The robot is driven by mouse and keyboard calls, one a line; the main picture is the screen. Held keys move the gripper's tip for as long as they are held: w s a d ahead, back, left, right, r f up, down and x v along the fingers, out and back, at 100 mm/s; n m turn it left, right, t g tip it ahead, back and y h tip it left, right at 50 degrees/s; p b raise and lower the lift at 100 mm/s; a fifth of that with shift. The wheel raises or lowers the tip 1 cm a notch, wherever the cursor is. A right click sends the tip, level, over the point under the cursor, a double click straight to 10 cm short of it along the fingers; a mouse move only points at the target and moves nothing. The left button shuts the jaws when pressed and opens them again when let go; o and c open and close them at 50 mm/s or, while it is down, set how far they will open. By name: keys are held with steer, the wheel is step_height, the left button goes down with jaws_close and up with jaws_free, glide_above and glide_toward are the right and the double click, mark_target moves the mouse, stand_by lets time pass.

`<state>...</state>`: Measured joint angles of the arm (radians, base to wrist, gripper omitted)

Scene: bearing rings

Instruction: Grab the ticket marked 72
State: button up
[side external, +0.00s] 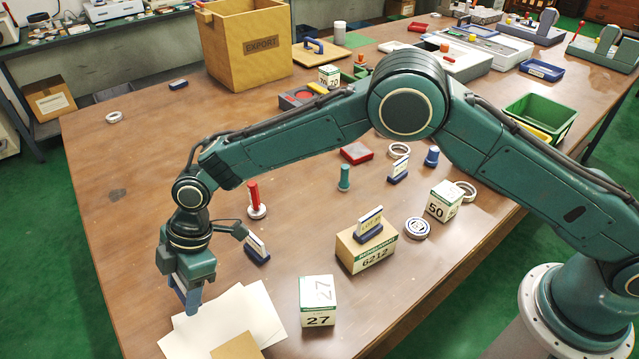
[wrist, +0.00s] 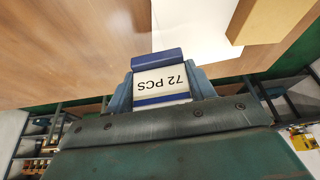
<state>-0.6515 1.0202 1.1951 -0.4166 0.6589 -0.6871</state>
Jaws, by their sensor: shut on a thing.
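The ticket marked 72 PCS (wrist: 160,83), a white card with blue edging on a blue foot, is between the fingers of my gripper (wrist: 161,90) in the wrist view. Its print reads upside down there. In the side view my gripper (side external: 186,290) points down at the table's front left, beside white paper sheets; the fingers hide most of the ticket. Whether the ticket touches the table I cannot tell.
Another card holder (side external: 257,247) stands right of my gripper, near a red-handled stamp (side external: 255,200). A box marked 27 (side external: 318,300) and a 6212 carton (side external: 366,249) stand further right. White sheets (side external: 235,320) lie close by.

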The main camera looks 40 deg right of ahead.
step_height(320, 180, up, 16)
steer(key=shift+f, duration=0.15)
stand_by(0.7)
